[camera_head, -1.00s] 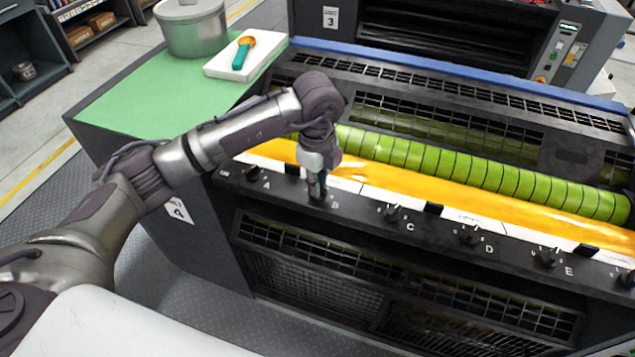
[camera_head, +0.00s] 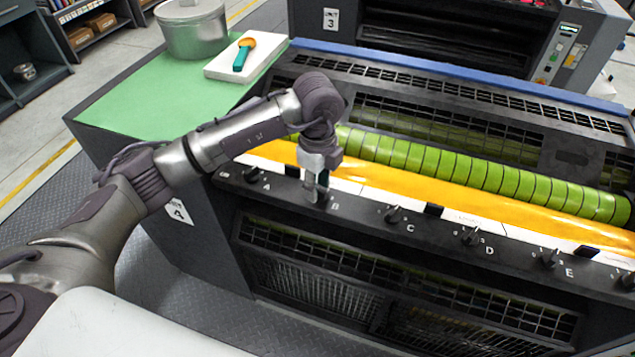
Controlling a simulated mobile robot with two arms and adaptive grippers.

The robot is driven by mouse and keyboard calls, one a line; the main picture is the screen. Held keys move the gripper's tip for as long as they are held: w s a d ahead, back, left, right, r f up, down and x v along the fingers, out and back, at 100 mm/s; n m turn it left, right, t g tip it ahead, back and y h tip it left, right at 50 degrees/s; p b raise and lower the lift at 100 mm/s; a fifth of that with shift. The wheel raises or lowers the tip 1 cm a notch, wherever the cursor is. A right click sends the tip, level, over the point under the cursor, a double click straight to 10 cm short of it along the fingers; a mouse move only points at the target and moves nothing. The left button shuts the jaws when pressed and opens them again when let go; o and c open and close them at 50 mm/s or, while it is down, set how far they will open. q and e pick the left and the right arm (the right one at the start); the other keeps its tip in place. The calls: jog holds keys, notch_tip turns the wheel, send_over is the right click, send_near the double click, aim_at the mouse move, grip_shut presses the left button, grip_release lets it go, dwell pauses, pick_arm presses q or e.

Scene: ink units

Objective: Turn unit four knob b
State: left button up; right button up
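Unit four, marked by a "4" label (camera_head: 178,211) on its side, has a dark front rail with a row of black knobs lettered A to E. My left gripper (camera_head: 317,196) points down at the rail beside the letter B (camera_head: 335,206). Its fingers are at knob B, which they mostly hide. I cannot tell whether the fingers are closed on the knob or only around it. Knob A (camera_head: 252,174) is to the left and knob C (camera_head: 393,214) to the right. My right gripper is not in view.
Behind the rail lie the yellow ink tray (camera_head: 420,191) and a green segmented roller (camera_head: 480,171). Knobs D (camera_head: 470,236) and E (camera_head: 549,258) continue right. A green tabletop (camera_head: 140,100) holds a metal pot (camera_head: 193,30) and a white board (camera_head: 226,67) with a teal-handled tool (camera_head: 243,55).

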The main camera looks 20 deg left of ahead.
pick_arm(q)
jog(key=shift+r, duration=0.1)
notch_tip(320, 180, up, 12)
dwell(0.5)
